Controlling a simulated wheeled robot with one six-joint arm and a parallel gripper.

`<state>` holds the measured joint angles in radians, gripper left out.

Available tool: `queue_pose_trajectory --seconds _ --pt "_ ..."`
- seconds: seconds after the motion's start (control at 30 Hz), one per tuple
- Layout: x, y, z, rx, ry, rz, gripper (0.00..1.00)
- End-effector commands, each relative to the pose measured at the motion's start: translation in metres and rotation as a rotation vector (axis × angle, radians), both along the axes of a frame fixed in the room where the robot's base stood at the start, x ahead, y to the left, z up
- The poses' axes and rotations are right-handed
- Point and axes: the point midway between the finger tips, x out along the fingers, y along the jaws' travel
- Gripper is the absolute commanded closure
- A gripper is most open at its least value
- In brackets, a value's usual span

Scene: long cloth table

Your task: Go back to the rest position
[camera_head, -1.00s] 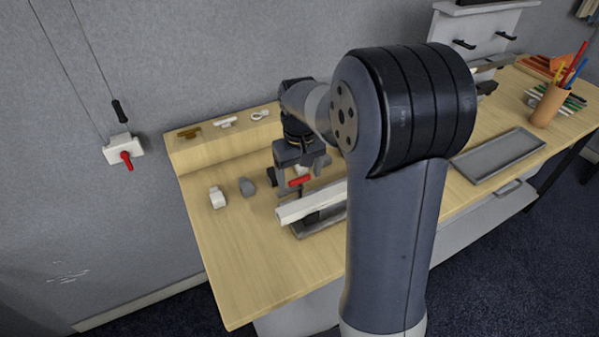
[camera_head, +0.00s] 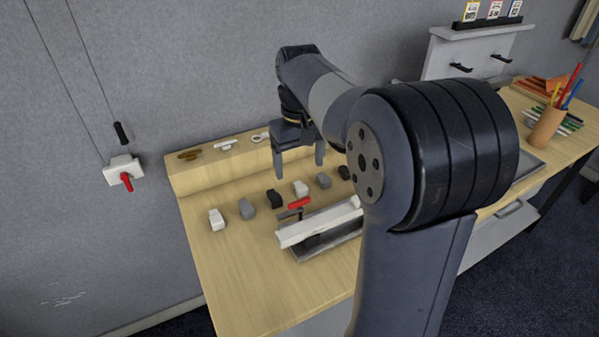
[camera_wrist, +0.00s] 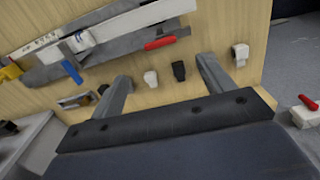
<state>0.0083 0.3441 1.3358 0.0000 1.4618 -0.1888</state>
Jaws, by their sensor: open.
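My gripper (camera_head: 299,168) is open, with two grey fingers pointing down and nothing between them. In the head view it hangs above the row of small blocks, behind the white bar (camera_head: 310,224). The same gripper (camera_wrist: 165,70) shows in the wrist view with its fingers spread apart. The white bar lies on a grey base with a red handle (camera_head: 299,203) beside its back edge. The gripper is apart from bar and handle. My arm's large joint hides part of the table.
Several small white, grey and black blocks (camera_head: 247,209) stand in a row behind the bar. A wooden ledge (camera_head: 190,176) with small parts runs along the wall. A wall box (camera_head: 122,167) with a red lever is at left. A pencil cup (camera_head: 547,129) stands at right. The table's front left is clear.

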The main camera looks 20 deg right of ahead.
Motion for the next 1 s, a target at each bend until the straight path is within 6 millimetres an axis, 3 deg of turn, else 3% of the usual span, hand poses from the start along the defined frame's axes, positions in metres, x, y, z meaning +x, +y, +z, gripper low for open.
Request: queue_pose_trajectory --seconds 0.47,1.0 --pt "0.000 0.000 -0.005 0.000 0.002 0.000 0.24" --pt "0.000 0.000 -0.096 0.000 0.003 0.001 0.24"
